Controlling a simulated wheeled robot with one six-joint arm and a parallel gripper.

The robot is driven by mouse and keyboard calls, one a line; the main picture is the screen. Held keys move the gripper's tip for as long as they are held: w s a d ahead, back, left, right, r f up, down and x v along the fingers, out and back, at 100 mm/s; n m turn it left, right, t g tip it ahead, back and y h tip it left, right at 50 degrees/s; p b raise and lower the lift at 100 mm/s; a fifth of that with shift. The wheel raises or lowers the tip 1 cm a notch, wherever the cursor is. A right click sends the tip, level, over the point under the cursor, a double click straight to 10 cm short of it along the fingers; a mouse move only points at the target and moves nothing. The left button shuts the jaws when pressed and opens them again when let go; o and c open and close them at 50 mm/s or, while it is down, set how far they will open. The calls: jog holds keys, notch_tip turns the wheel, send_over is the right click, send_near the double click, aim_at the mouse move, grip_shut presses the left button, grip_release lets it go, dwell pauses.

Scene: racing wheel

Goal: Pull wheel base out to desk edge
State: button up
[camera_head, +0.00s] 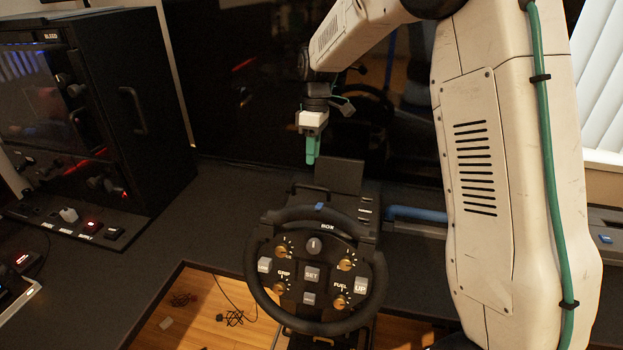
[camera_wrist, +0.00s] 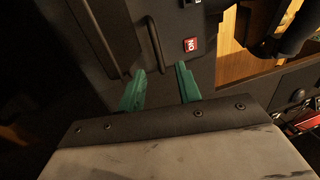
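The wheel base (camera_head: 368,200) is a black box on the dark desk, with the black steering wheel (camera_head: 318,247) in front of it. A thin black handle bar (camera_head: 312,188) shows at its rear left; in the wrist view a black bar (camera_wrist: 153,45) runs down toward the gap between the fingertips. My gripper (camera_head: 312,160) points down above the rear of the base, with green fingers. In the wrist view my gripper (camera_wrist: 161,70) has its fingers apart, with nothing clearly held. I cannot tell how far the fingertips are from the bar.
A black cabinet rack (camera_head: 150,110) stands on the desk at left. A blue bar (camera_head: 415,214) lies right of the base. The desk's front cutout (camera_head: 165,295) opens onto wooden floor. A red ON switch (camera_wrist: 190,44) sits beside the bar.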

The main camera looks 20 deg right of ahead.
aim_at(310, 186)
jog(key=f, duration=0.5)
jog(key=a+f, duration=0.1)
jog(key=f, duration=0.2)
jog(key=shift+s+f, duration=0.15)
jog(key=shift+s, duration=0.2)
grip_shut()
